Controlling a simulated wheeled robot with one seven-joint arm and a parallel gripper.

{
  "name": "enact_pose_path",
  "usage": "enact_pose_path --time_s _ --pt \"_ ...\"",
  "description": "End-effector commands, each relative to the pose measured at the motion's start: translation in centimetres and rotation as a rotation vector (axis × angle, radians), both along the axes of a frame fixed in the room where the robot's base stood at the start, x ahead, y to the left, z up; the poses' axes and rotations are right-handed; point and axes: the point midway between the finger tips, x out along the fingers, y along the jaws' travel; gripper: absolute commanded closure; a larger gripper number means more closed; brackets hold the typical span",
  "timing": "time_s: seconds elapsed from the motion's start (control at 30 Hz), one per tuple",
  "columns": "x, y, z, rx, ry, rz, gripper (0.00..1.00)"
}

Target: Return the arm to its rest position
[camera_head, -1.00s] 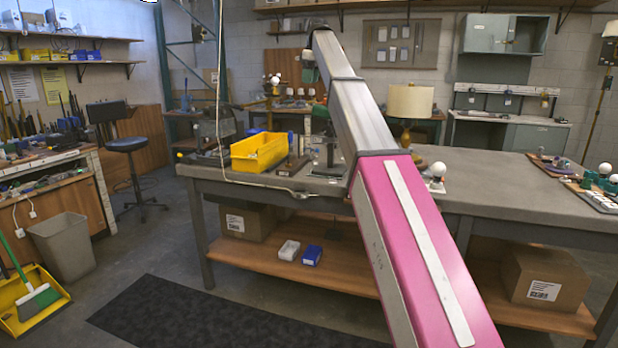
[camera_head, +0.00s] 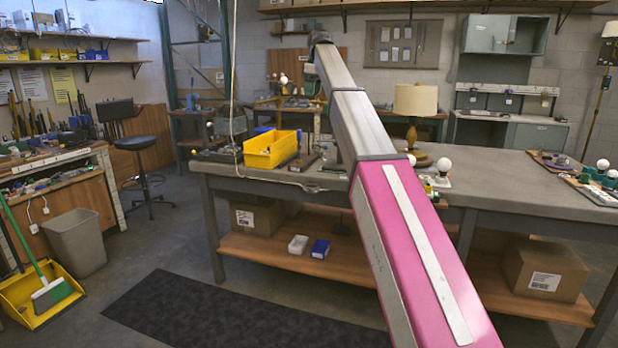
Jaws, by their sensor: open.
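My arm (camera_head: 410,235) reaches from the bottom right up and away over the workbench (camera_head: 520,185). Its near link is magenta with a white stripe, and its far link is grey. The far end of the arm shows as a dark joint (camera_head: 319,39) high above the bench, left of the pegboard panel. A lamp with a cream shade (camera_head: 415,100) stands upright on the bench, just right of the arm. White bulbs (camera_head: 445,164) sit near its base.
A yellow bin (camera_head: 271,149) stands on the bench left of the arm. More lamp parts (camera_head: 590,180) lie at the bench's right end. Boxes (camera_head: 545,271) sit on the lower shelf. A stool (camera_head: 137,143) and waste bin (camera_head: 77,242) are at left. The bench's right middle is clear.

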Motion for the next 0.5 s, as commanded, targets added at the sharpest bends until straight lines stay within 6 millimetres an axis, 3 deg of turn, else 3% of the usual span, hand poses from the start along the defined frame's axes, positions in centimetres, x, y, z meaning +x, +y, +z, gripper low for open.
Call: enact_pose_path --time_s 0.27,0.37,0.5 --pt "-0.8 -1.3 -6.6 -0.004 0.015 -0.082 0.39" --pt "-1.3 -2.1 -10.0 -0.005 0.021 -0.127 0.39" --pt "-2.6 -3.4 -16.2 -0.01 0.034 -0.21 0.39"
